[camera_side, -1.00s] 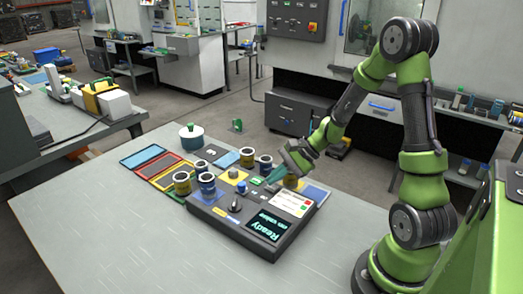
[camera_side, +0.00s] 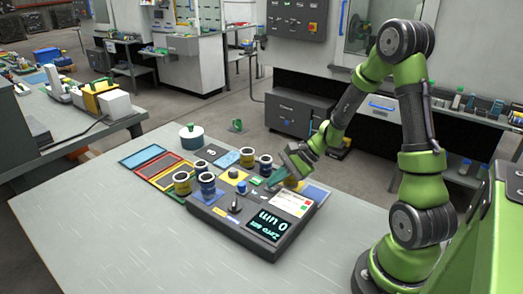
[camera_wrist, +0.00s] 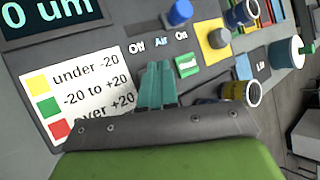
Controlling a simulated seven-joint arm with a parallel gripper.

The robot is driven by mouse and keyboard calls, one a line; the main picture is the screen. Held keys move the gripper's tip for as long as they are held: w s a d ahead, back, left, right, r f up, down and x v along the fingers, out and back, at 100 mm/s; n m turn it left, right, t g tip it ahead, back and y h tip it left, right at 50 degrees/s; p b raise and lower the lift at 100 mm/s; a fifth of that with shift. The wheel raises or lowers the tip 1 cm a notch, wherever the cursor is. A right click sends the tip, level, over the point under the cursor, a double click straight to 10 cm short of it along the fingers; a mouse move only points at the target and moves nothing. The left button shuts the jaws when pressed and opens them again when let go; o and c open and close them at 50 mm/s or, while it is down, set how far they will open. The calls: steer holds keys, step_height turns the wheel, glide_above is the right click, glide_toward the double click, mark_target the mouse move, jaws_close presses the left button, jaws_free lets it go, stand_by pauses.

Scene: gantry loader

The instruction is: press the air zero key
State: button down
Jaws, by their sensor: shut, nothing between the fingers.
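The grey gauge console (camera_side: 232,229) lies on the table, with a lit display (camera_side: 267,226) reading "0 um" and smaller text that looks like "zero set". The display also shows in the wrist view (camera_wrist: 50,12). My gripper (camera_side: 268,186) is shut and empty, with its teal fingertips (camera_wrist: 158,66) down at the console's face, just below the "Air" label. A small green key (camera_wrist: 187,65) is right of the fingertips; its marking is unreadable. Whatever lies directly under the fingertips is hidden, so I cannot tell contact exactly.
A blue knob (camera_wrist: 179,12) stands above the Off/Air/On labels. A yellow plate with a grey button (camera_wrist: 217,38) is further right. A colour legend card (camera_wrist: 92,95) is left of the fingers. Several ringed cylinders, one yellow and dark (camera_side: 182,184), stand near the console's back edge.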

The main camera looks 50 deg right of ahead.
mark_target(275, 188)
stand_by(0.4)
steer(key=shift+r, duration=0.75)
steer(key=shift+r, duration=0.1)
steer(key=shift+r, duration=2.4)
